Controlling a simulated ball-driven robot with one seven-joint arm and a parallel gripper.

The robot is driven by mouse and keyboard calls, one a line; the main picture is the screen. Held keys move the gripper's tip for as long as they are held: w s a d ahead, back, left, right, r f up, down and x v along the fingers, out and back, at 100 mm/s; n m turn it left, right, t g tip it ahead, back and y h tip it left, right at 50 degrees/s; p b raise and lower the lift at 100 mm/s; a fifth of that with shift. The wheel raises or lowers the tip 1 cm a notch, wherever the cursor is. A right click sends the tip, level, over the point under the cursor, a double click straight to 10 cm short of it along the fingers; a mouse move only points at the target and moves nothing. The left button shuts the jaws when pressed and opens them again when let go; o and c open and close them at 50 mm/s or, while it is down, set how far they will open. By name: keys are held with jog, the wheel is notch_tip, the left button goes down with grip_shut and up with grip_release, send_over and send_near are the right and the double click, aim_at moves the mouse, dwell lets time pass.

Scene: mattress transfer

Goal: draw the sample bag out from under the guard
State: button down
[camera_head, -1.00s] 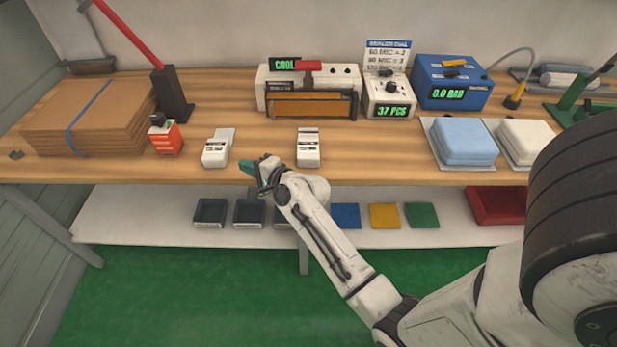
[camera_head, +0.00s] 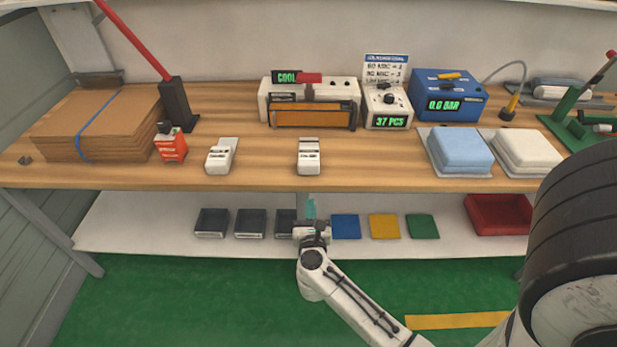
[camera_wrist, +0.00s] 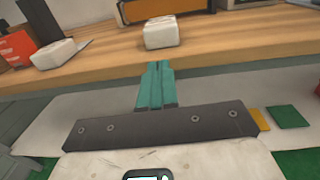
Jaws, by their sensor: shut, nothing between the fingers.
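The sealer (camera_head: 333,84), with a "COOL" display, stands at the back of the bench. Its long orange see-through front (camera_head: 311,116) looks like the guard. I cannot make out a sample bag under it. The wrist view shows only part of the orange front (camera_wrist: 165,8). My gripper (camera_head: 311,208) is in front of the bench edge, below the bench top and well short of the sealer. Its teal fingers are together and empty; they also show in the wrist view (camera_wrist: 157,75), pointing toward the bench edge.
Two small white items (camera_head: 218,160) (camera_head: 309,157) sit near the bench's front edge; the right one is above my gripper. Dark trays (camera_head: 249,223) and coloured squares (camera_head: 384,226) lie on the lower shelf. Cardboard stands left; blue (camera_head: 460,148) and white (camera_head: 527,148) stacks lie right.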

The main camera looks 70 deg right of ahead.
aim_at(308, 170)
jog(key=x, duration=1.2)
jog(key=shift+w, duration=0.15)
jog(key=shift+b+x, duration=0.45)
jog(key=shift+x, duration=0.7)
jog(key=shift+a+f, duration=0.1)
jog(key=shift+a, duration=0.05)
